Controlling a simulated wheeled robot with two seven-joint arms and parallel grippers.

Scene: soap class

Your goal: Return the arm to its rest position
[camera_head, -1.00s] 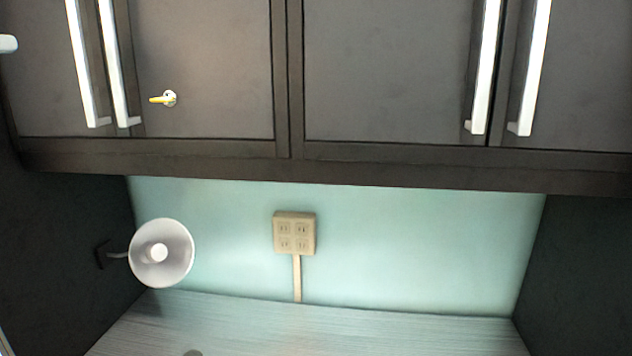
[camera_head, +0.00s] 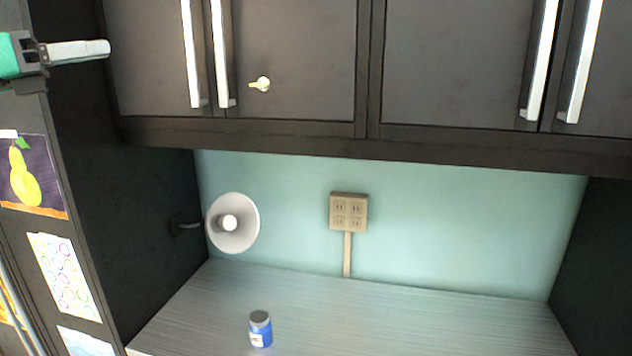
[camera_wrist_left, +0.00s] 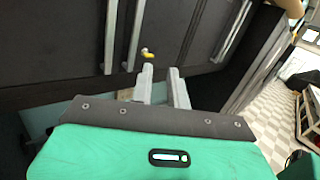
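My left gripper (camera_head: 104,48) comes in at the top left of the head view, with a green body and pale grey fingers pointing right, in front of the dark cabinets (camera_head: 290,55). The left wrist view shows its two fingers (camera_wrist_left: 160,74) apart with a gap between them and nothing held. The fingers point toward the cabinet doors and handles.
A white lamp (camera_head: 243,240) juts from the left side wall above the counter (camera_head: 390,310). A blue jar (camera_head: 260,336) stands on the counter. An outlet (camera_head: 348,208) is on the back wall. A dark panel with pictures (camera_head: 35,175) stands at left. The counter is otherwise mostly clear.

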